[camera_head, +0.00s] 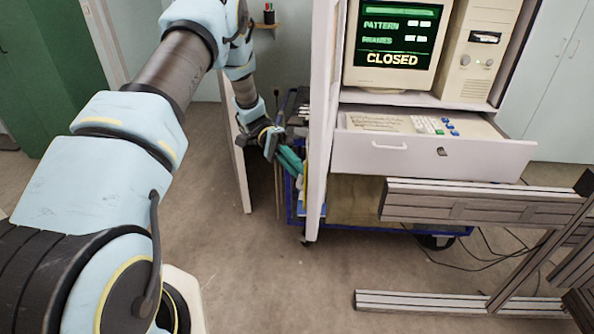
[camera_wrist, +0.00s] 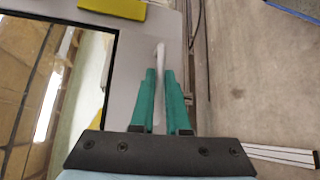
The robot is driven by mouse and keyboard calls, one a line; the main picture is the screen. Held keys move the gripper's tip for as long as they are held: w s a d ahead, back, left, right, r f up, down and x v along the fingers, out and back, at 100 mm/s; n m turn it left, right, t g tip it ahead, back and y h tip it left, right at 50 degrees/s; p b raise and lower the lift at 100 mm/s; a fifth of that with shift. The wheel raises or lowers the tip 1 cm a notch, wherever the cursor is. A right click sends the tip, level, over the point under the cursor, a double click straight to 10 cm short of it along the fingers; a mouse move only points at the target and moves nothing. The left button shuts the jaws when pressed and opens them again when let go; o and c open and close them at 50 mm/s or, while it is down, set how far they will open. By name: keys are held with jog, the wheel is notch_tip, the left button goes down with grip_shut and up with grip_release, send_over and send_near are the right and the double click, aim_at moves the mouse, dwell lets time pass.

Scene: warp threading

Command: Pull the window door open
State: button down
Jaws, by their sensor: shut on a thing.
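The window door (camera_head: 320,110) is a tall pale panel, seen nearly edge-on in the head view at the left side of the computer cabinet. The wrist view shows its grey face (camera_wrist: 130,55) with a dark-framed window (camera_wrist: 60,90) at the left. Its white upright handle (camera_wrist: 160,60) runs between the green fingers. My gripper (camera_head: 292,160) is shut on this handle, to the left of the panel; the fingers also show in the wrist view (camera_wrist: 165,90). The handle is hidden in the head view, and how far the door stands open cannot be told.
Right of the door are a monitor (camera_head: 392,45) reading CLOSED, a pulled-out drawer (camera_head: 430,158) with a keyboard, and metal frame beams (camera_head: 480,205). A blue cart (camera_head: 375,225) stands low behind. Another pale panel (camera_head: 238,160) stands left. The front floor is clear.

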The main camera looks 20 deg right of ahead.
jog(key=shift+w, duration=0.1)
jog(key=c, duration=0.9)
grip_release()
jog(key=shift+b+v, duration=1)
jog(key=shift+v, duration=4.35)
